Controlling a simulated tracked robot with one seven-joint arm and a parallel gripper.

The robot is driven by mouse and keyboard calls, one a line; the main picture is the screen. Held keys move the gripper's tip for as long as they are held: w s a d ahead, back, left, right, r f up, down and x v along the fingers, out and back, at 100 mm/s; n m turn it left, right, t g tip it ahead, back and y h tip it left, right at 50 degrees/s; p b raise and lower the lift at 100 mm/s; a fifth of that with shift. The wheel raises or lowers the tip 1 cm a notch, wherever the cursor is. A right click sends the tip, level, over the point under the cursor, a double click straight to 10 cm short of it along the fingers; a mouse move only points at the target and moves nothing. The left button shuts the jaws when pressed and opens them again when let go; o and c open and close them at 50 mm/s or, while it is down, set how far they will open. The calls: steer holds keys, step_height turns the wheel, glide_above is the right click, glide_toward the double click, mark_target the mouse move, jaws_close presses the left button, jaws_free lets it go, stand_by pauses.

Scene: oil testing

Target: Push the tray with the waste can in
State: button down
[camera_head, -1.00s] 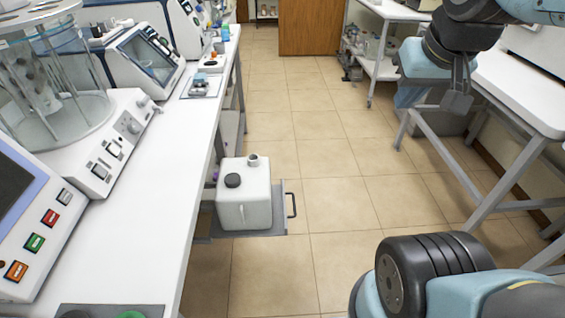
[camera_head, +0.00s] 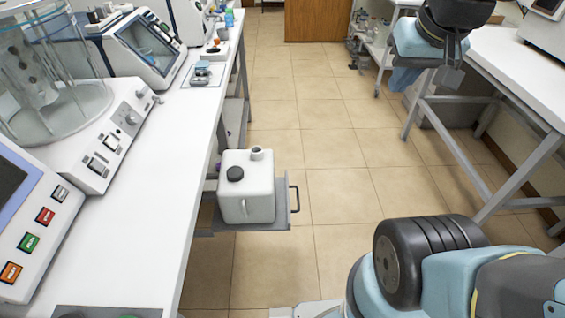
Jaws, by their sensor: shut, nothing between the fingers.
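The white waste can (camera_head: 247,195) stands upright on the grey tray (camera_head: 281,200) below the left bench. It has a black cap and an open neck on top. The tray is pulled out into the aisle, with a dark handle (camera_head: 294,199) on its right end. My gripper (camera_head: 449,78) is at the upper right, pointing down, well apart from the tray and can. Its fingers are together with nothing between them.
The left bench (camera_head: 150,190) carries several lab instruments. The right table (camera_head: 500,85) has grey legs, close to my gripper. A shelf cart (camera_head: 385,45) stands farther back. The tiled floor (camera_head: 345,160) between them is clear.

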steer(key=w+a+f+m+g+y, duration=0.2)
steer(key=w+f+m+g+y, duration=0.15)
steer(key=w+f, duration=0.6)
steer(key=w+a+f+m+g+y, duration=0.25)
steer(key=w+f+g+y, duration=0.3)
steer(key=f, duration=0.65)
steer(key=w+f+m+t+y, duration=0.2)
steer(key=w+f+m+y, duration=0.3)
steer(key=f, duration=0.8)
steer(key=w+f+m+t+y, duration=0.1)
steer(key=f+m+t+y, duration=0.25)
steer(key=f+m, duration=0.6)
steer(key=a+f+n, duration=0.2)
steer(key=a+f, duration=0.1)
steer(key=a, duration=1.1)
steer(key=shift+g, duration=0.45)
